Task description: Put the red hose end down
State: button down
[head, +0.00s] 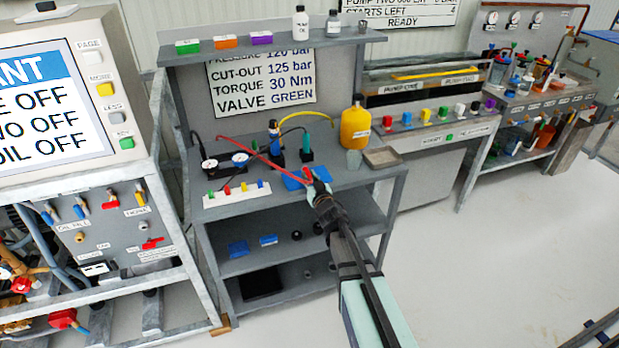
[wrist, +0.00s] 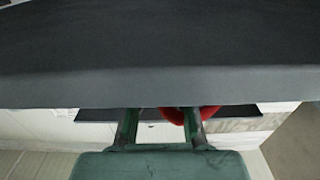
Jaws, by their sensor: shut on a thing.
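The red hose (head: 262,158) runs over the grey workbench (head: 365,180) in the head view, from beside the gauges down to my gripper (head: 318,190). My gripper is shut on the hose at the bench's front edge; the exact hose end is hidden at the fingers. In the wrist view, part of the red hose (wrist: 184,116) shows beside the right finger of my gripper (wrist: 160,128). A wide dark grey surface fills the upper part of that view. I cannot tell whether the held end touches the bench.
Bare bench shows at front right. Shelves lie below.

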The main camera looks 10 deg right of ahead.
jog(key=shift+f, duration=0.3)
jog(key=c, duration=1)
grip_release()
jog(key=shift+c, duration=0.2)
jog(key=shift+r, duration=0.2)
